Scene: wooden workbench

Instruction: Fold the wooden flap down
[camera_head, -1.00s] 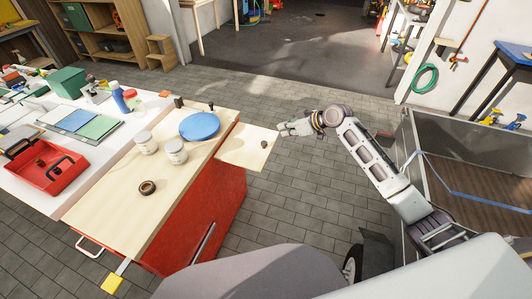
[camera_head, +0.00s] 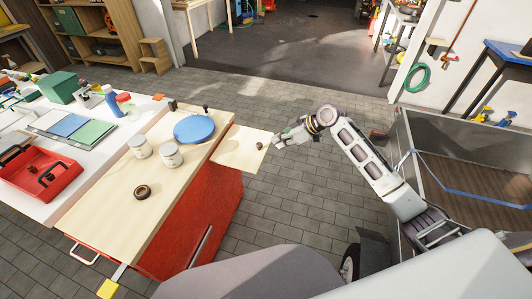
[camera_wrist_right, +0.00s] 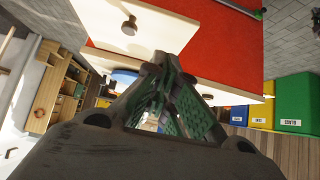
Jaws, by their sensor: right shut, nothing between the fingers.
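The wooden flap (camera_head: 238,150) is a pale panel standing out level from the right side of the workbench top. A small dark knob (camera_head: 259,146) sits on it near its outer edge. My right gripper (camera_head: 277,141) is shut and empty, just beside the flap's outer edge; I cannot tell whether it touches. In the right wrist view, the shut green-padded fingertips (camera_wrist_right: 161,62) are close to the flap (camera_wrist_right: 150,32), and its round knob (camera_wrist_right: 129,26) shows. My left gripper is out of view.
The workbench (camera_head: 112,205) has a red cabinet below and carries a blue disc (camera_head: 197,128), two cans and a dark ring (camera_head: 142,192). A grey-walled cart (camera_head: 445,135) stands at the right. Tiled floor is free between them.

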